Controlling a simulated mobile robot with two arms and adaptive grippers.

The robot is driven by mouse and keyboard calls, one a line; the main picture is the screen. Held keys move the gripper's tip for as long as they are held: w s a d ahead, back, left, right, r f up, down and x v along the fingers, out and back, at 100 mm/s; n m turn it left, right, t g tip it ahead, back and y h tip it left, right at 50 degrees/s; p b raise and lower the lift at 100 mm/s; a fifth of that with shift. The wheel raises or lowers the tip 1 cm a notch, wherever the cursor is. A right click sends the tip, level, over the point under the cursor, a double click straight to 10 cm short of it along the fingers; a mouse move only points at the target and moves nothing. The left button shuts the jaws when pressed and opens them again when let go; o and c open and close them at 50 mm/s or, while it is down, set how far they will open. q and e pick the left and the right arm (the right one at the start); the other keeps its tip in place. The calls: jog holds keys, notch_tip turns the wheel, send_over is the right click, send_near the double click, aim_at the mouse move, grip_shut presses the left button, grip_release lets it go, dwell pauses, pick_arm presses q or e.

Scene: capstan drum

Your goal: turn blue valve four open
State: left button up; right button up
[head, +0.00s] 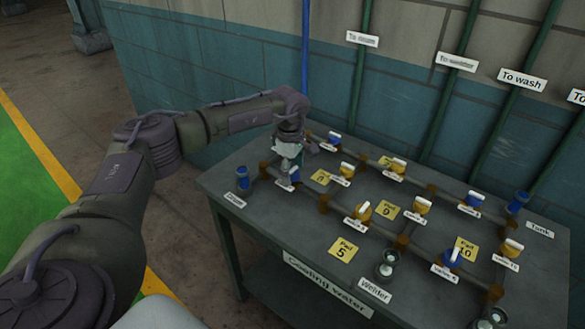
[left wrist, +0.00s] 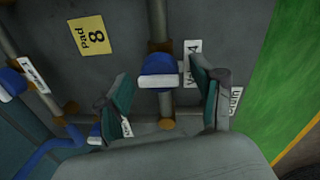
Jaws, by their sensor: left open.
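A blue valve (left wrist: 160,66) with a white handle sits on a brown pipe. Its label (left wrist: 188,62) is partly hidden by a finger, but a 4 shows. In the head view this blue valve (head: 294,177) is mostly covered by my left gripper (head: 286,165), near the table's left end. In the left wrist view my left gripper (left wrist: 160,78) is open, with one dark green finger on each side of the valve. I cannot tell whether either finger touches it. My right gripper is not in view.
Another blue valve (head: 334,138) stands behind, with yellow valves (head: 362,211) and further blue ones to the right. Pipes run across the grey table (head: 300,230). Yellow pad plates (head: 343,249) lie between them. The blue wall pipe (head: 306,70) rises close behind my left arm.

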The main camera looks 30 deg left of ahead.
pick_arm(q)
jog(key=c, duration=1.1)
jog(key=n, duration=0.4)
jog(key=shift+d+f+n, duration=0.1)
jog(key=shift+n, duration=0.3)
jog(key=n, duration=0.4)
jog(key=shift+n+y, duration=0.3)
jog(key=n, duration=0.4)
jog(key=shift+g, duration=0.3)
jog(key=shift+w+n+p, duration=0.1)
jog(key=shift+n+p, duration=0.35)
jog(key=shift+n, duration=1.75)
